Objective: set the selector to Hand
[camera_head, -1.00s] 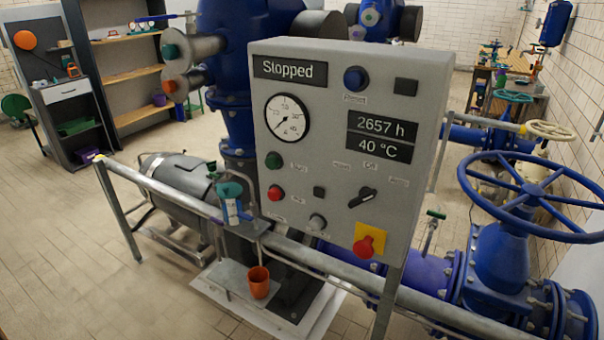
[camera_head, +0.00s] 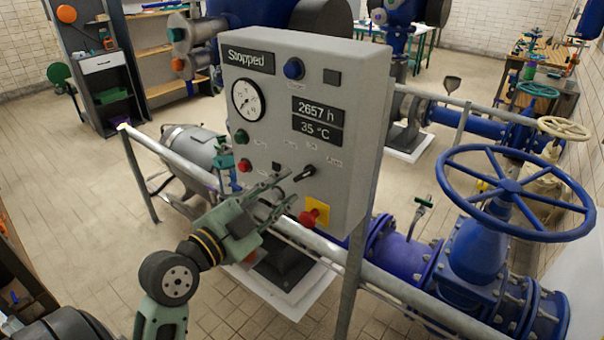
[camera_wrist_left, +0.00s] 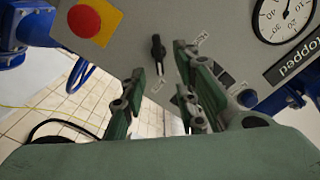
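The selector (camera_head: 304,173) is a black knob low on the right of the grey control panel (camera_head: 340,85). Its bar lies slanted from lower left to upper right; the small labels above it are too blurred to read. It also shows in the left wrist view (camera_wrist_left: 157,50), beyond the fingers. My left gripper (camera_head: 283,190), green and grey, is open in front of the panel. Its fingertips are just left of and below the selector in the head view. In the left wrist view the open fingers (camera_wrist_left: 160,75) flank the line to the knob, with nothing between them. My right gripper is out of view.
A red mushroom button on a yellow plate (camera_head: 314,212) sits just below the selector. A red button (camera_head: 244,165) and a green button (camera_head: 241,136) are to the left. A grey rail (camera_head: 390,280) runs below the panel. A blue handwheel (camera_head: 515,190) stands right. The display reads Stopped.

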